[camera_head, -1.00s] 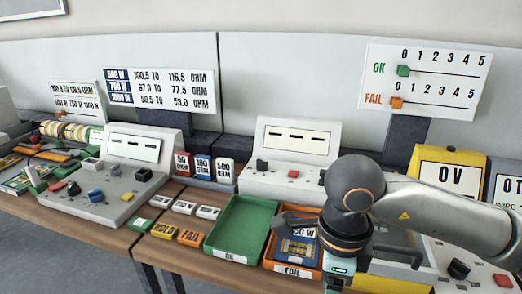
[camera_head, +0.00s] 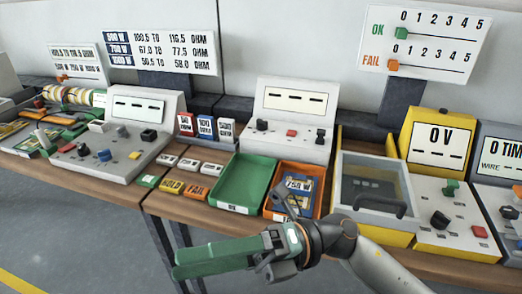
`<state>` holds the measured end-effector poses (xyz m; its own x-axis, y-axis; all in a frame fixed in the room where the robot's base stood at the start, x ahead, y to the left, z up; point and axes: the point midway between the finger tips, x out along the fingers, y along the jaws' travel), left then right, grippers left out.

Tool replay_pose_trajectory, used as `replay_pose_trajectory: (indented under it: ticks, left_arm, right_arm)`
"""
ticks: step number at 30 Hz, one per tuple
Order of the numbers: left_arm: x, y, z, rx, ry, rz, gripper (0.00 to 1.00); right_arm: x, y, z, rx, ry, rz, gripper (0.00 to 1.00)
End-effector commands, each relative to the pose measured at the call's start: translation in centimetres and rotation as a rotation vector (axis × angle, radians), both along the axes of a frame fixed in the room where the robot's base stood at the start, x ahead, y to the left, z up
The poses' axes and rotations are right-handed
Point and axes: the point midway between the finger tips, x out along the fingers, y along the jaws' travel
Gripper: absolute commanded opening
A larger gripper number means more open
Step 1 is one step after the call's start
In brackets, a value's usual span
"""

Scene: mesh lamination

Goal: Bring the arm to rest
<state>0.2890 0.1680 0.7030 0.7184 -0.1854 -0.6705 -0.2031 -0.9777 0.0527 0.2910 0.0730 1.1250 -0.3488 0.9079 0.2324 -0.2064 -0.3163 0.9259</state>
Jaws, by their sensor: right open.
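My right gripper (camera_head: 272,245) is open, in front of the table's front edge, below the trays. Its arm (camera_head: 375,270) comes in from the lower right. A long green part (camera_head: 225,260) reaches left from the hand; I cannot tell whether it belongs to the gripper. Nothing is seen held between the jaws. My left gripper is not in view. The orange tray (camera_head: 273,203) holds a blue piece marked 750 W (camera_head: 299,187), and the hand covers part of this tray's front. The green tray (camera_head: 226,207) beside it is empty.
A clear-lidded yellow box (camera_head: 372,180) with a dark handle and a 0 V device (camera_head: 436,200) stand right of the trays. Left are small blocks, including HOLD (camera_head: 171,187) and FAIL (camera_head: 196,192), and a meter console (camera_head: 115,150). The floor before the table is clear.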

Motion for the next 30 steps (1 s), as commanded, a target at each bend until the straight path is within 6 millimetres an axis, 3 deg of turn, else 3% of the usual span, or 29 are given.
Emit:
replay_pose_trajectory:
  ticks: [4,7,10,14,17,18,22,24,27,30]
  left_arm:
    - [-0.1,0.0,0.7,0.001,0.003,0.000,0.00]
    - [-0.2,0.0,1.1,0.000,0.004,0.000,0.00]
    - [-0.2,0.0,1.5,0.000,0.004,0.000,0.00]
    - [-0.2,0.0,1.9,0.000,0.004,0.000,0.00]
    - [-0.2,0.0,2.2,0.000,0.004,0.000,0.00]
    - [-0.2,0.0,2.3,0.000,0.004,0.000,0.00]
    - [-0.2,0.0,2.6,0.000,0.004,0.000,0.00]
    - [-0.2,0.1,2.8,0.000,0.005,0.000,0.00]
    - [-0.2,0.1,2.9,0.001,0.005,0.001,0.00]
    - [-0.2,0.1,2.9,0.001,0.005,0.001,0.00]
  right_arm:
    - [5.8,-1.9,1.0,0.213,0.415,-0.235,0.67]
    - [10.0,-4.6,-1.1,0.320,0.695,-0.406,0.67]
    - [13.5,-7.9,-5.5,0.397,0.981,-0.586,0.67]
    - [15.2,-12.8,-13.9,0.455,1.355,-0.824,0.67]
    - [14.2,-16.2,-20.7,0.467,1.611,-0.986,0.67]
    - [13.2,-17.4,-23.4,0.467,1.711,-1.048,0.67]
    - [8.7,-20.7,-31.0,0.446,1.996,-1.224,0.67]
    - [5.9,-22.0,-34.1,0.429,2.120,-1.298,0.67]
    - [2.6,-23.3,-37.1,0.406,2.252,-1.375,0.67]
    - [0.8,-23.8,-38.4,0.393,2.318,-1.412,0.67]
